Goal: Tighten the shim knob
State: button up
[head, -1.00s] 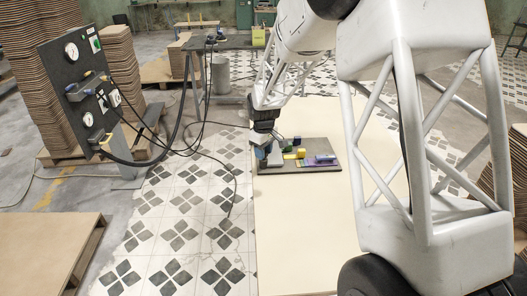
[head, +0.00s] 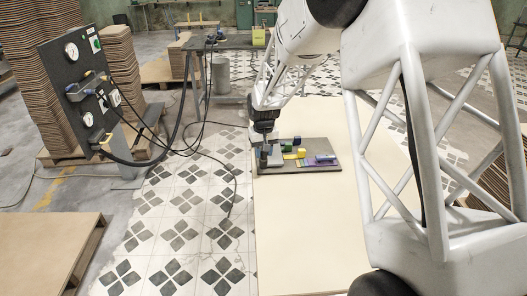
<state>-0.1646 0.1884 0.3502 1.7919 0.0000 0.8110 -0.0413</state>
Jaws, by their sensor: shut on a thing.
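A dark grey base plate (head: 328,149) lies on the pale table top, with small coloured parts on it. A yellow block (head: 301,153), a yellow-green strip and a purple-blue part (head: 325,158) sit on its middle and right. My gripper (head: 264,151) points down over the plate's left end. It is shut on a small part there, which seems to be the shim knob. The fingers hide most of this knob, and its turn angle is too small to tell. Grey and blue pieces show close beside the fingertips.
The pale table top (head: 305,225) is bare in front of the plate. A dark gauge panel (head: 86,90) on a post stands at the left, with black hoses looping across the tiled floor.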

jog(key=m, duration=0.4)
jog(key=shift+m, duration=0.3)
jog(key=m, duration=0.4)
jog(key=shift+m, duration=0.4)
jog(key=o, duration=0.9)
jog(key=shift+o, duration=0.2)
jog(key=shift+r, duration=0.2)
jog(key=shift+r, duration=3.75)
jog(key=shift+r, duration=0.1)
